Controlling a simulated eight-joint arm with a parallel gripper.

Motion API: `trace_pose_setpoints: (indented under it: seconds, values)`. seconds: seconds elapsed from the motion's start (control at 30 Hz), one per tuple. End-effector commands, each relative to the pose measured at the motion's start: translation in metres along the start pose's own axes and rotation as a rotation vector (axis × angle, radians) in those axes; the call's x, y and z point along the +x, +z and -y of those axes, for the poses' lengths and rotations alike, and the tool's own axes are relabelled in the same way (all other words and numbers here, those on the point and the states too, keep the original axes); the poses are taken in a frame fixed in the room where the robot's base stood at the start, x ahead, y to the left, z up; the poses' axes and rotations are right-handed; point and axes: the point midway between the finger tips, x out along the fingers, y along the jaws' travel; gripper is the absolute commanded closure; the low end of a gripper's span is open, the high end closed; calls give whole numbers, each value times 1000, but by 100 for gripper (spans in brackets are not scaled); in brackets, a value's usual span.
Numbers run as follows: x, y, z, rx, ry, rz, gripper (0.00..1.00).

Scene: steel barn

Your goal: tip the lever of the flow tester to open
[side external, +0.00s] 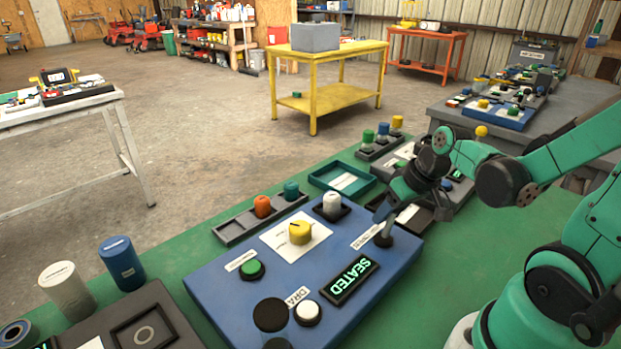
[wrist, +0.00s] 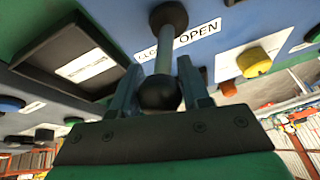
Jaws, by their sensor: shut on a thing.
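The flow tester (side external: 215,290) is a blue box on the green table in the side view, with a lit screen (side external: 350,280) reading "SEATED". Its lever (side external: 383,239) stands on a dark round base near the right corner of the box. In the wrist view the lever (wrist: 165,52) has a grey shaft and a dark ball knob, beside a label (wrist: 197,35) on which "OPEN" reads clearly; the shaft hides part of the other word. My gripper (side external: 381,213) is shut on the lever, its two fingers (wrist: 160,85) either side of the knob. I cannot tell the lever's exact tilt.
The box also carries a yellow knob (side external: 300,233), a green button (side external: 251,269), a white cylinder (side external: 332,204) and a white button (side external: 307,312). A teal tray (side external: 318,180) and a grey rack (side external: 232,233) stand behind it. Green table surface is bare at the front right.

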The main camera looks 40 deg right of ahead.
Motion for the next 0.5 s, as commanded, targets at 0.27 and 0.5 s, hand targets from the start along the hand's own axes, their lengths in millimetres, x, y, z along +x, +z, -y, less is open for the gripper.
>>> trace_pose_setpoints:
  seconds: [0.27, 0.5]
  values:
    - [-2, 1, 9, -68, 132, -28, 100]
    - [-3, 2, 21, -149, 303, -67, 100]
